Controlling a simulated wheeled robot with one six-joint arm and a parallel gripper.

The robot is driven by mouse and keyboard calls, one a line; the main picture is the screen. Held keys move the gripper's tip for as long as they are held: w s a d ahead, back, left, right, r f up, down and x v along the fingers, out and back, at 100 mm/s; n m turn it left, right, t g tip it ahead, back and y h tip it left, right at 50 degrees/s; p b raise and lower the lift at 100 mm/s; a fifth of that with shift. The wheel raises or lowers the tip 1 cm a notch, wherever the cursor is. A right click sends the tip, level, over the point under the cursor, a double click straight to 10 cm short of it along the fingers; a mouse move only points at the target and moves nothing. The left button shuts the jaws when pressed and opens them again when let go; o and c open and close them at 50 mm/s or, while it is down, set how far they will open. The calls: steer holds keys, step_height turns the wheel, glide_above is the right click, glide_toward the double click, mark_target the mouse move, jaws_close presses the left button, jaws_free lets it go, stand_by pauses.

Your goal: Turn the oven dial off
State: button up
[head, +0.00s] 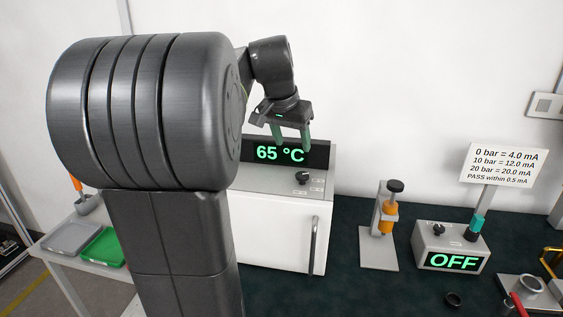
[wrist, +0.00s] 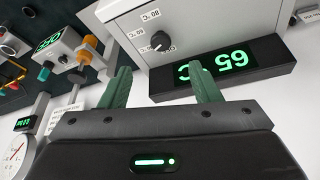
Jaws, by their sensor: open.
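The oven (head: 275,232) is a white box with a grey top and a vertical door handle, standing on the dark bench. Its display (head: 280,153) reads 65 °C and also shows upside down in the wrist view (wrist: 222,70). The oven dial (head: 303,177) is a small black knob on the top panel, with marked settings around it. In the wrist view the dial (wrist: 160,41) lies beyond my fingers, apart from them. My gripper (head: 291,145) is open and empty above the oven, in front of the display. Its green fingers show in the wrist view (wrist: 160,82).
A grey box with an OFF display (head: 452,262) and a stand with an orange cylinder (head: 386,220) are to the right. A sign (head: 497,165) stands behind the box. A green tray (head: 104,248) lies on the left table. The dark bench front is mostly clear.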

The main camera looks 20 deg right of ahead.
mark_target(302, 174)
steer(key=x, duration=1.3)
steer(key=shift+w+d+p, duration=0.35)
steer(key=shift+w+d, duration=0.05)
steer(key=c, duration=1)
steer(key=shift+r, duration=0.1)
